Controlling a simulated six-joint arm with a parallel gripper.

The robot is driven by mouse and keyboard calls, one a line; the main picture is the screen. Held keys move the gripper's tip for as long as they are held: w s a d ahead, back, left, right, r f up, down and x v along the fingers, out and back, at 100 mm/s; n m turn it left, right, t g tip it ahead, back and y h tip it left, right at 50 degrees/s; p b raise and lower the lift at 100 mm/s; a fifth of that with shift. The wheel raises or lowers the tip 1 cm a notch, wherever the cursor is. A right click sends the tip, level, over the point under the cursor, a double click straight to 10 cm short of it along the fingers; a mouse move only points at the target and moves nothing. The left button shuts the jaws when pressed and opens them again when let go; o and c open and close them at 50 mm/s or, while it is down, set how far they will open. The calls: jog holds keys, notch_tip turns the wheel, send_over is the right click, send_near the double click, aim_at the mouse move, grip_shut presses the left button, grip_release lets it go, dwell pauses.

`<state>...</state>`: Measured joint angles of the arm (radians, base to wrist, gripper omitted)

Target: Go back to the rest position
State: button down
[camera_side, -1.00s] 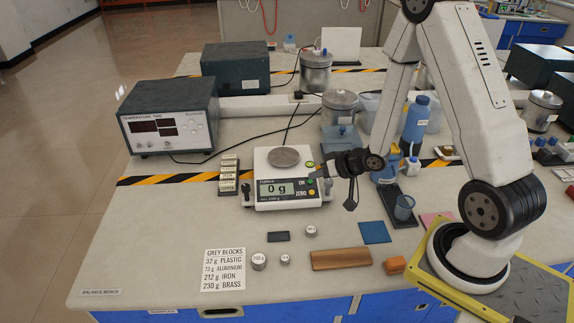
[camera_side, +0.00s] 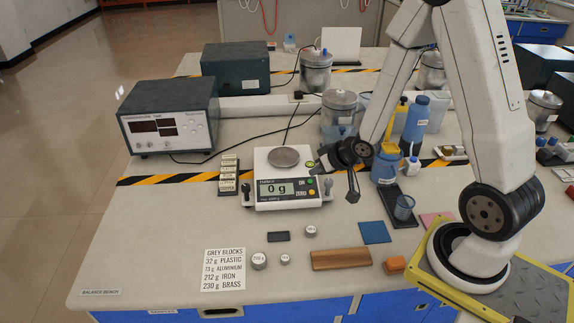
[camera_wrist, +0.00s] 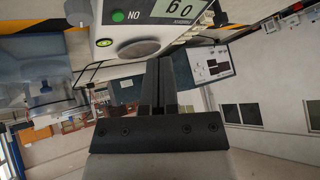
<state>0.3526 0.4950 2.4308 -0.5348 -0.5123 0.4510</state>
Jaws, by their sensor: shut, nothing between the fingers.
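My gripper (camera_side: 353,187) is shut and empty. In the side view it hangs above the bench, just right of the white balance (camera_side: 287,203), apart from it. The balance has a round metal pan (camera_side: 284,157) with nothing on it, and its display reads 0 g. In the wrist view my gripper's dark fingers (camera_wrist: 158,85) lie together in the middle, with part of the balance (camera_wrist: 125,30) at the top.
A temperature box (camera_side: 168,116) stands at the left. Metal weights (camera_side: 259,261), a dark block (camera_side: 279,236), a wooden bar (camera_side: 341,259) and a blue pad (camera_side: 375,232) lie in front.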

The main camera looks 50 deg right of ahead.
jog(key=s+a+r+n+g, duration=0.2)
jog(key=s+a+r+g, duration=0.3)
jog(key=s+a+r, duration=0.2)
jog(key=shift+s+a+r+n, duration=0.15)
jog(key=shift+s+a+n, duration=0.25)
jog(key=shift+s+a, duration=0.75)
